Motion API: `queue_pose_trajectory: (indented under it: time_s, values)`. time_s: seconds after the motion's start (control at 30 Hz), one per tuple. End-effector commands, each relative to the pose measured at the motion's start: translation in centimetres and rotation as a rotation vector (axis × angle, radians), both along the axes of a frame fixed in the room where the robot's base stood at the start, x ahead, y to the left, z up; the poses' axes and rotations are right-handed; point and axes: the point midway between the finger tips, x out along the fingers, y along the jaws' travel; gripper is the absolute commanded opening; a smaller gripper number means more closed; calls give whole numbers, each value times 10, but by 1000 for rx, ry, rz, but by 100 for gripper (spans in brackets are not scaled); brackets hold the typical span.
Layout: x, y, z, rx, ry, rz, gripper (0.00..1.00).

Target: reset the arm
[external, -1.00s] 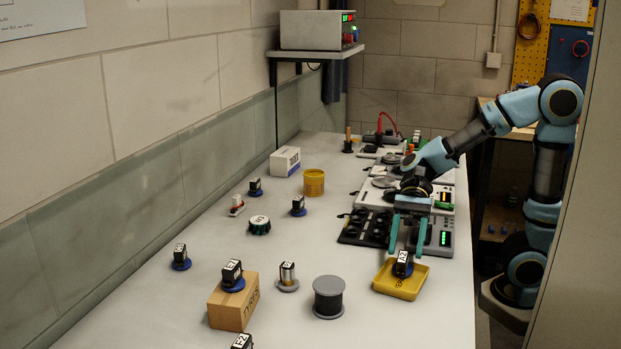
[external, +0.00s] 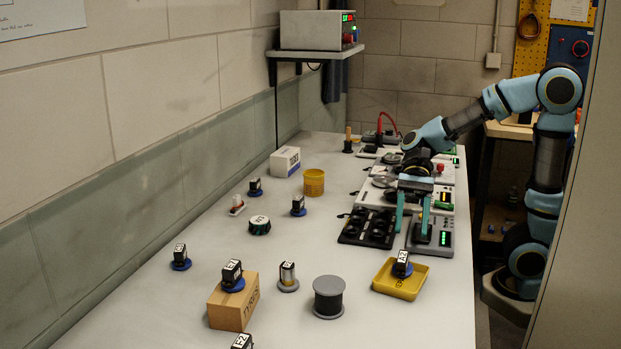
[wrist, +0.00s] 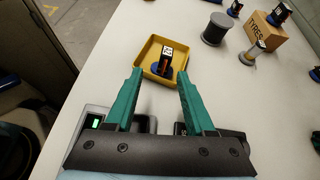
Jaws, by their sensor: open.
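My gripper (external: 412,213) is open and empty, its two green fingers apart above the front of the row of bench devices. In the wrist view the open fingers (wrist: 160,92) point toward a yellow tray (external: 393,287). The tray (wrist: 147,52) holds a black servo labelled A2 (external: 402,264) on a blue round base; the servo also shows in the wrist view (wrist: 164,62). The fingers are apart from the tray and the servo.
A black holder with round sockets (external: 367,228) and a device with a green display (external: 445,238) lie below my gripper. A grey spool (external: 328,297), a cardboard box (external: 233,303) and several servos stand to the left. The bench between them is clear.

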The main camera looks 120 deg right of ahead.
Motion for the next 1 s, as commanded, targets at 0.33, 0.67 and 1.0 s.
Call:
queue_pose_trajectory:
  time_s: [0.33,0.67,1.0]
  values:
    - [25,8,1,-844,-72,734,54]
    - [42,17,27,-1312,-313,1465,54]
    - [1,77,-7,-1356,-471,1818,54]
